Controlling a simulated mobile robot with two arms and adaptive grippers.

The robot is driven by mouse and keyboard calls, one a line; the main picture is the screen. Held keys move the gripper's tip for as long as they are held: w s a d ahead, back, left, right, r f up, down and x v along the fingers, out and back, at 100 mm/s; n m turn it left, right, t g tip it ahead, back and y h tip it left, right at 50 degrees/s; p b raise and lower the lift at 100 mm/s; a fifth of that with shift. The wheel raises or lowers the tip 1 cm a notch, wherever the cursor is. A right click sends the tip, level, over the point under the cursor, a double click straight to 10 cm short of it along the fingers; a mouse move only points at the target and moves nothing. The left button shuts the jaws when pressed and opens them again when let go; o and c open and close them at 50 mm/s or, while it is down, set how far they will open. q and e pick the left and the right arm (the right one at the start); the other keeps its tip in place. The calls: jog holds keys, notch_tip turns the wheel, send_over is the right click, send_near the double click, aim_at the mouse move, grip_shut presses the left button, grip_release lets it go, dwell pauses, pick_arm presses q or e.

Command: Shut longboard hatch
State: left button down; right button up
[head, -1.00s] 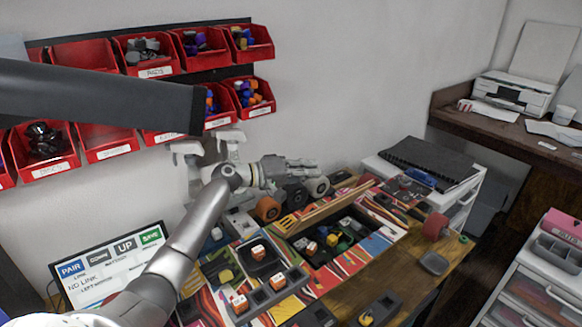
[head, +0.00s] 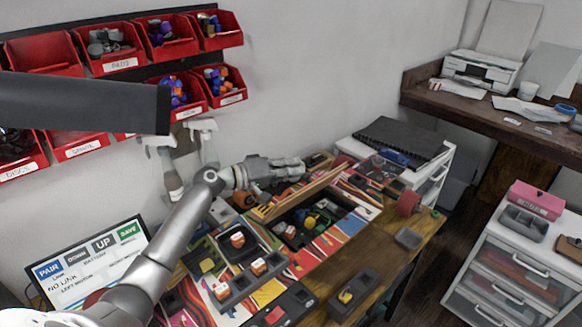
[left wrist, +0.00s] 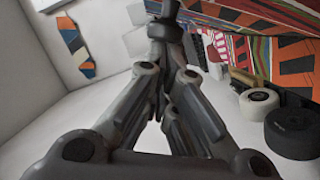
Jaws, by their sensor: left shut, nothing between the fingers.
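The longboard (head: 362,221), with a red, orange and white deck, lies on the wooden bench. Its hatch lid (head: 300,194), a wood-edged panel, stands tilted up along the far side of the opening. Small coloured parts show inside the compartment (head: 318,219). My left gripper (head: 300,166) is shut and empty, behind the raised lid; whether it touches the lid I cannot tell. In the left wrist view the closed fingers (left wrist: 165,32) point toward the board (left wrist: 285,65), with a white wheel (left wrist: 258,103) and a black wheel (left wrist: 292,133) at right. My right gripper is not visible.
A screen (head: 92,262) stands at the left. Red bins (head: 118,62) hang on the wall. A white drawer unit (head: 510,270) stands at right, across a floor gap.

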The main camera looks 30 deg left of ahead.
aim_at(309, 185)
pick_arm(q)
jog(key=shift+s+d+f+m+y, duration=0.15)
jog(key=shift+d+m, duration=0.15)
jog(key=shift+d, duration=0.15)
jog(key=shift+s+d+m+y, duration=0.15)
jog(key=shift+d+m, duration=0.15)
jog(key=shift+d, duration=0.1)
jog(key=d+m, duration=0.1)
jog(key=s+d+f+m, duration=0.1)
jog(key=d+m+y, duration=0.1)
jog(key=d, duration=0.1)
jog(key=shift+s+d+f, duration=0.1)
jog(key=shift+s+f, duration=0.15)
jog(key=shift+f, duration=0.05)
jog(key=d+f+m+y, duration=0.1)
jog(key=m, duration=0.1)
jog(key=s+d+f+m+p, duration=0.1)
jog(key=d+f, duration=0.1)
jog(key=shift+d+f+m+y, duration=0.2)
jog(key=shift+f+m+y, duration=0.05)
jog(key=shift+m+y, duration=0.15)
jog(key=shift+s+d+f, duration=0.15)
jog(key=shift+d+f, duration=0.2)
jog(key=shift+f, duration=0.35)
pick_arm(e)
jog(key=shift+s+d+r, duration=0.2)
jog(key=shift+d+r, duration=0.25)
